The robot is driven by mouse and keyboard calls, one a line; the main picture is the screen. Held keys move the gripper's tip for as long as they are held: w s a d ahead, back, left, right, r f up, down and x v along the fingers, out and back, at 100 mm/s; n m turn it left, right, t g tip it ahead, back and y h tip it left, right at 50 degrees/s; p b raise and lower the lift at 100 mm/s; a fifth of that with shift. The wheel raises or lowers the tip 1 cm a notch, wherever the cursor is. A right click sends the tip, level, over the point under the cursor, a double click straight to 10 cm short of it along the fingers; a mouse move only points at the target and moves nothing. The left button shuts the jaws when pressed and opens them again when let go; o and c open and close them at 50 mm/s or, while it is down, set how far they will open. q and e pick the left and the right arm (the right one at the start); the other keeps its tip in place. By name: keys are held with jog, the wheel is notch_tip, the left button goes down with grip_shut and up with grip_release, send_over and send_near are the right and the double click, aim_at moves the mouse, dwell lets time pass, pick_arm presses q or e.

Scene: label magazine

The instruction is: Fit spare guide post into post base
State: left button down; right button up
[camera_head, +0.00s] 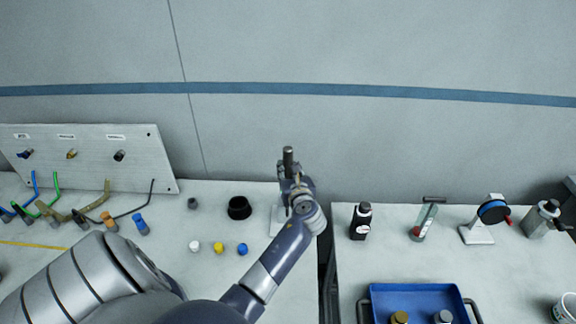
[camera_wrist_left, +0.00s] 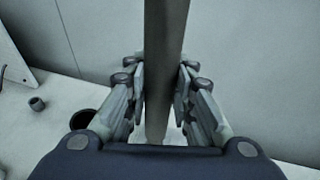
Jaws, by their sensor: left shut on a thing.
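The guide post (camera_head: 288,160) is a dark grey upright rod, and its top stands above my left gripper (camera_head: 294,190) in the head view. In the left wrist view the post (camera_wrist_left: 165,60) runs between the two fingers of my left gripper (camera_wrist_left: 161,88), which is shut on it. A pale plate (camera_head: 277,220), perhaps the post base, lies behind and below the gripper, mostly hidden by my arm. I cannot tell whether the post's lower end touches or sits in it. My right gripper is not in view.
A black round cup (camera_head: 239,208) and a small grey cylinder (camera_head: 192,203) stand left of the gripper. White, yellow (camera_head: 218,247) and blue caps lie nearer. A panel with hoses (camera_head: 90,155) is at far left. Right of a gap, another table holds a black bottle (camera_head: 361,222) and blue tray (camera_head: 415,291).

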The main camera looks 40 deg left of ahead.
pick_arm(q)
jog(key=shift+r+p, duration=0.1)
jog(key=shift+p, duration=0.3)
jog(key=shift+f+b, duration=0.4)
jog(key=shift+f, duration=0.25)
jog(key=shift+f+b, duration=0.55)
jog(key=shift+f, duration=0.6)
jog(key=c, duration=1.3)
grip_release()
jog(key=v, duration=1.2)
jog(key=shift+f, duration=0.15)
